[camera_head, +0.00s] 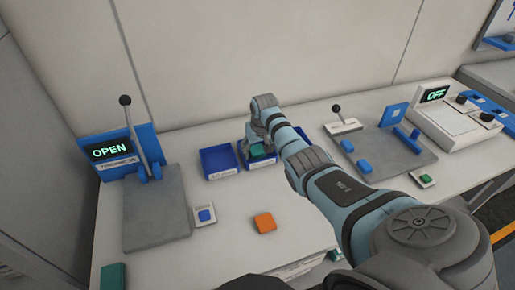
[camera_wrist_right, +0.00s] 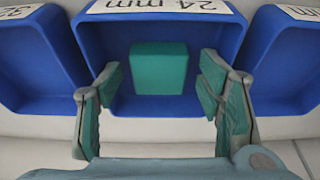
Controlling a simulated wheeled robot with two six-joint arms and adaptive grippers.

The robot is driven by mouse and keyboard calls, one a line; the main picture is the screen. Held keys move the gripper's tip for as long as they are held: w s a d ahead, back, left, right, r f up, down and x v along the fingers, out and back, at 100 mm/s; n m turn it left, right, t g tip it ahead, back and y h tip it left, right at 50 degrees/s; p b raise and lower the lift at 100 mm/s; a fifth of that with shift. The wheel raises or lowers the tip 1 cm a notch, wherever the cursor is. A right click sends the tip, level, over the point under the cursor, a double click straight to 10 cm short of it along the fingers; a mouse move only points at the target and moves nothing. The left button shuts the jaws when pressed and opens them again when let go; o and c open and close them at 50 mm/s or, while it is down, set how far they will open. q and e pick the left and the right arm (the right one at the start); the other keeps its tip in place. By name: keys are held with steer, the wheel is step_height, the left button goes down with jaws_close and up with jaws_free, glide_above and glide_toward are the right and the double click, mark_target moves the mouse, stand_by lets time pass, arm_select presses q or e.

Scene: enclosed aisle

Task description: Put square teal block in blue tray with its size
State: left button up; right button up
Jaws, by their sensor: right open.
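The square teal block (camera_head: 257,149) sits in the middle blue tray (camera_head: 262,163), at the back of the bench. The right wrist view shows the block (camera_wrist_right: 158,68) inside the tray (camera_wrist_right: 215,33) labelled "24 mm". My right gripper (camera_head: 257,138) is over this tray. In the right wrist view its fingers (camera_wrist_right: 160,85) are spread wide, below and to either side of the block, with a gap on both sides. The gripper is open and holds nothing. My left gripper is not in view.
Blue trays stand left (camera_head: 217,161) and right (camera_wrist_right: 285,60) of the middle one. An orange block (camera_head: 264,222) lies on the bench in front. A lever station with an "OPEN" display (camera_head: 109,151) is at left, a console reading "OFF" (camera_head: 435,95) at right.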

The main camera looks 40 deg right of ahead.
mark_target(259, 153)
steer(key=p+v, duration=0.3)
steer(key=v, duration=0.4)
steer(key=shift+w+r, duration=0.15)
steer(key=shift+r, duration=0.05)
steer(key=v, duration=0.5)
steer(key=shift+p, duration=0.35)
